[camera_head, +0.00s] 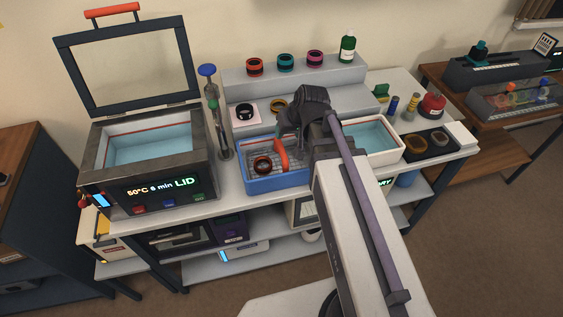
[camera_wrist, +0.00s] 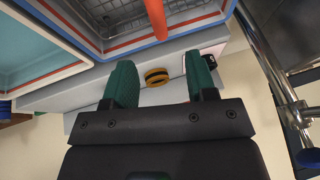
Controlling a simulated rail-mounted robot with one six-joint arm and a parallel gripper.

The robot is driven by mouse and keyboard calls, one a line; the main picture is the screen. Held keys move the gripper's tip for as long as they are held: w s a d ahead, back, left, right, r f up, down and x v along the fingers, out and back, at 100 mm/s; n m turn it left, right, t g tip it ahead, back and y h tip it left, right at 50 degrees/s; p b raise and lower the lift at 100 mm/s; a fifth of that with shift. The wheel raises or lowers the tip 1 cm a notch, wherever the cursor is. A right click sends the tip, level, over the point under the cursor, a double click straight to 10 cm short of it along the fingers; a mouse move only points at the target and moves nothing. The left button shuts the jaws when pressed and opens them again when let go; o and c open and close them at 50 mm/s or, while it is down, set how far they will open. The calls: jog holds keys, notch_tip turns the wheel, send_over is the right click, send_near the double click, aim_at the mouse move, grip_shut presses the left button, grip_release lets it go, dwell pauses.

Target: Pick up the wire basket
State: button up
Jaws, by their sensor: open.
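The wire basket (camera_head: 294,164) sits inside a blue tray (camera_head: 282,184) on the bench, with a dark ring with an orange-red edge (camera_head: 262,163) lying in it. Its orange-red handle (camera_head: 281,153) stands up above the tray. In the wrist view the basket's wire mesh (camera_wrist: 88,12) is at the top, and the handle (camera_wrist: 157,18) comes down from the top edge towards the gap between my fingers. My gripper (camera_wrist: 159,62) is open, green fingers apart, with nothing between them. In the head view my wrist is above the handle and the fingertips are hard to make out.
A heated bath with raised lid (camera_head: 150,150) stands left, and a metal column with a blue knob (camera_head: 212,105) rises beside the tray. A white water-filled basin (camera_head: 372,138) is right. A stepped shelf (camera_head: 240,78) with rings and a green bottle (camera_head: 347,50) is behind.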

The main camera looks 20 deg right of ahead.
aim_at(281, 144)
jog(key=b+x, duration=0.4)
jog(key=x, duration=0.1)
jog(key=shift+f+b, duration=0.25)
jog(key=shift+b, duration=0.1)
jog(key=shift+w+a+f, duration=0.1)
jog(key=shift+w+f, duration=0.05)
jog(key=shift+f, duration=0.1)
jog(key=shift+r, duration=0.15)
jog(key=b+x, duration=0.5)
jog(key=shift+f, duration=0.25)
jog(key=shift+r, duration=0.25)
jog(key=shift+c, duration=0.2)
grip_shut()
